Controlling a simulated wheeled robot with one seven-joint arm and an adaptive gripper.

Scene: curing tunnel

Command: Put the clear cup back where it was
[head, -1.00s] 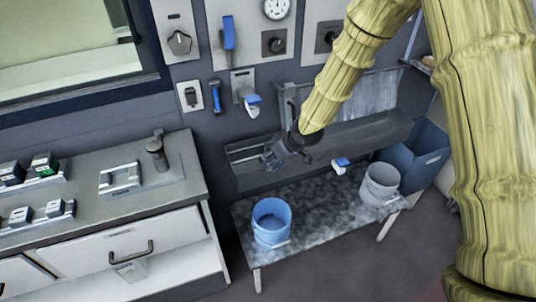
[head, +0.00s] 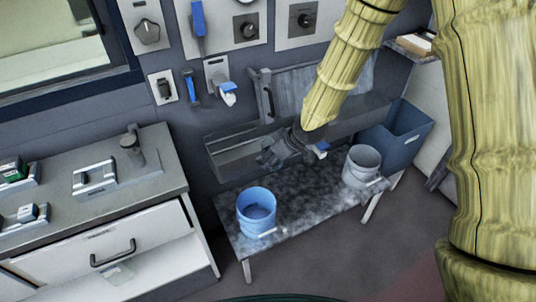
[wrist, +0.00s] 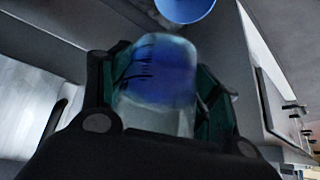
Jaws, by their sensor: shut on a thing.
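My gripper (head: 274,153) is in front of the trough, above the table with the buckets. In the wrist view my gripper (wrist: 160,75) is closed around the clear cup (wrist: 155,85), one finger on each side. The cup is see-through, with dark marks on its side and blue showing through it. In the head view the cup cannot be made out at the dark gripper.
A blue bucket (head: 257,213) and a grey bucket (head: 361,167) stand on the mottled table (head: 305,195). The grey trough (head: 225,148) runs behind. A blue bin (head: 400,135) is at right.

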